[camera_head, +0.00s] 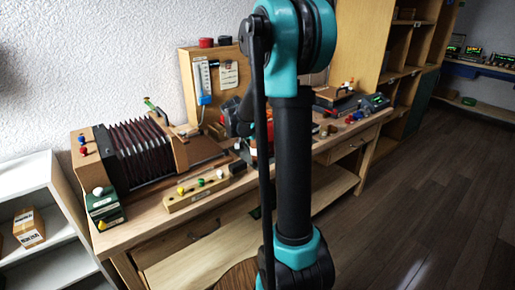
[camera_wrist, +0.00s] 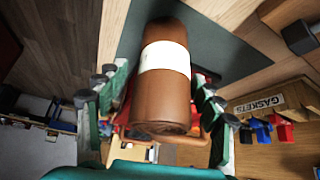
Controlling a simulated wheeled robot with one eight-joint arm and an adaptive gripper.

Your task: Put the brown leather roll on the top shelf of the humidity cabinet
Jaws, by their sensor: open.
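The brown leather roll (camera_wrist: 160,102) with a white band shows in the wrist view, lying on a dark mat (camera_wrist: 215,48). My gripper (camera_wrist: 158,90) is open, with its green fingers on both sides of the roll. I cannot tell whether they touch it. In the head view my arm blocks the middle of the bench, and the roll is not seen there. No cabinet is labelled as the humidity cabinet. A white open shelf unit (camera_head: 35,165) stands at the left and a tall wooden cabinet (camera_head: 358,50) at the back right; I cannot tell which it is.
The wooden workbench (camera_head: 225,205) holds a bellows device (camera_head: 140,150), a strip with coloured knobs (camera_head: 195,190) and an upright panel (camera_head: 190,60). A box marked GASKETS (camera_wrist: 262,104) and coloured parts (camera_wrist: 283,130) are right of my gripper. The floor (camera_head: 430,200) at right is clear.

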